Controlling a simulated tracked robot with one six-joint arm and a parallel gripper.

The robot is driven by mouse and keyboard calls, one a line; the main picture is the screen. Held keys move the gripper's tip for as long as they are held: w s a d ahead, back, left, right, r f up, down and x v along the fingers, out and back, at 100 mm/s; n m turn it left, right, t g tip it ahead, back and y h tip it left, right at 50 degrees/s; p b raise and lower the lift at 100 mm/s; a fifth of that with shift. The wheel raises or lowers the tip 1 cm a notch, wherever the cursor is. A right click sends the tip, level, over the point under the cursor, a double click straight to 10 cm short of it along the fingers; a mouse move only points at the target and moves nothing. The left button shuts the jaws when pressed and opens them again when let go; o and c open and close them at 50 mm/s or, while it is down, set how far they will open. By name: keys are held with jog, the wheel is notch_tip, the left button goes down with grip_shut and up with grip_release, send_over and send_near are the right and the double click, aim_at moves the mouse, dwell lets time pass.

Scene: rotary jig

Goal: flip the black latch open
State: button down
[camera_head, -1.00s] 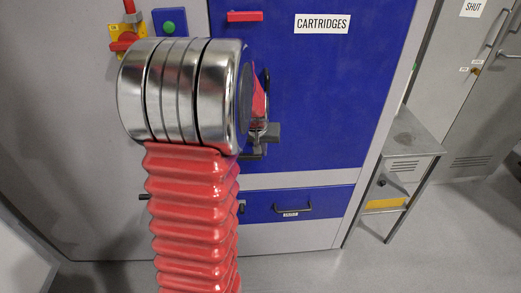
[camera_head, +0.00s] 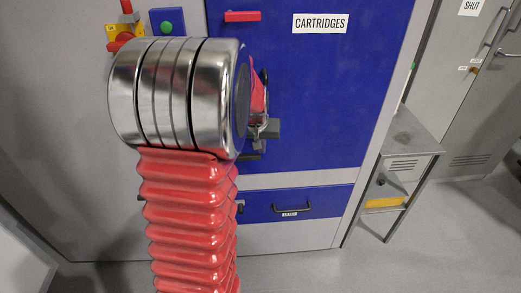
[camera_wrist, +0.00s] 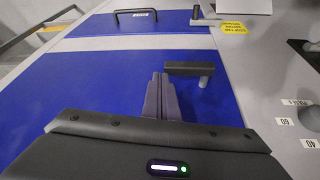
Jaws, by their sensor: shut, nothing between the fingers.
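The black latch (camera_wrist: 190,69) shows in the wrist view as a dark bar lying crosswise over the edge of the blue door (camera_wrist: 110,85), with a round grey post at its right end. My gripper (camera_wrist: 161,78) is shut and empty, its grey fingertips close to the bar's left end; I cannot tell whether they touch it. In the head view my arm covers most of this spot. Dark grey parts show just right of the wrist there, and I cannot tell finger from latch. The blue door (camera_head: 320,90) carries a CARTRIDGES label.
A blue drawer (camera_head: 325,203) with a black handle lies below the door. A second small catch (camera_wrist: 196,13) sits near it. A black knob (camera_wrist: 306,50) and number labels are on the grey panel. A red bar (camera_head: 242,16) is on the door. A grey stand (camera_head: 408,140) is at right.

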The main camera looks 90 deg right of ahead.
jog(key=s+a+r, duration=0.3)
jog(key=s+r, duration=0.3)
jog(key=s, duration=0.2)
jog(key=shift+s+r, duration=0.25)
jog(key=shift+r, duration=0.1)
jog(key=shift+w, duration=0.1)
dwell(0.4)
